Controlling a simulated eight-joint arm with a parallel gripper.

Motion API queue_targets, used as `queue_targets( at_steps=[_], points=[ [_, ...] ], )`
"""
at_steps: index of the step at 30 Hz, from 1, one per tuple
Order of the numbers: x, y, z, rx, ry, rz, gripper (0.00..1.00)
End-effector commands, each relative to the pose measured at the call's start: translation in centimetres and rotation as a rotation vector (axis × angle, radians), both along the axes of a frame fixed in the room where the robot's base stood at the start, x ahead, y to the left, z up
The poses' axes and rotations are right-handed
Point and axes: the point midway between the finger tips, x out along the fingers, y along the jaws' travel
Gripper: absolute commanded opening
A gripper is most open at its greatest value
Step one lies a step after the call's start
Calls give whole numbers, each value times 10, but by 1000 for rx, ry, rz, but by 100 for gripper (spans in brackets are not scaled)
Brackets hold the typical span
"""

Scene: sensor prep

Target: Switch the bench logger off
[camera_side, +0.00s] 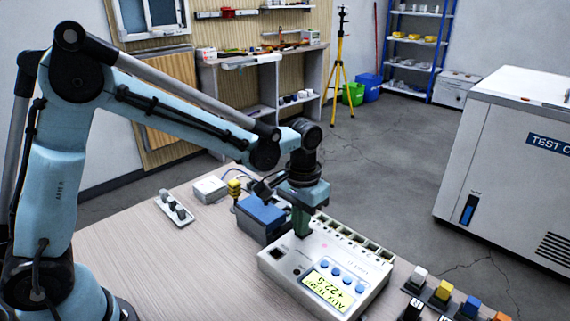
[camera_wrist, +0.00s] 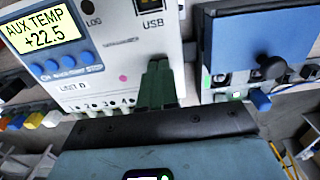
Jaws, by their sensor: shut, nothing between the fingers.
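The bench logger (camera_side: 311,256) is a white box on the table in the side view. Its lit yellow screen (camera_side: 327,287) reads AUX TEMP +22.5. A row of several blue buttons (camera_side: 336,273) lies beside the screen. The wrist view shows the screen (camera_wrist: 41,29), the blue buttons (camera_wrist: 67,69), a dark round spot marked LOG (camera_wrist: 88,7) and a USB port. My gripper (camera_side: 302,234) points down over the logger's far-left part, its green fingers (camera_wrist: 158,66) shut and empty. I cannot tell whether the tips touch the case. A pink dot (camera_wrist: 123,77) shows beside them.
A rack of coloured blocks (camera_side: 443,291) lies at right. A small switch strip (camera_side: 174,208) and white box (camera_side: 210,190) sit at the back left. The left tabletop is mostly clear.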

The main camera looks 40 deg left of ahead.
Motion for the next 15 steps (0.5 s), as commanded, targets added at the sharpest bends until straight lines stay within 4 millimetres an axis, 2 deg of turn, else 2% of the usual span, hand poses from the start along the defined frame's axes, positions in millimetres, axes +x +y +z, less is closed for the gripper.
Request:
queue_targets(
  at_steps=[15],
  points=[
    [0,0,-4,0,0,0,0]
  ],
)
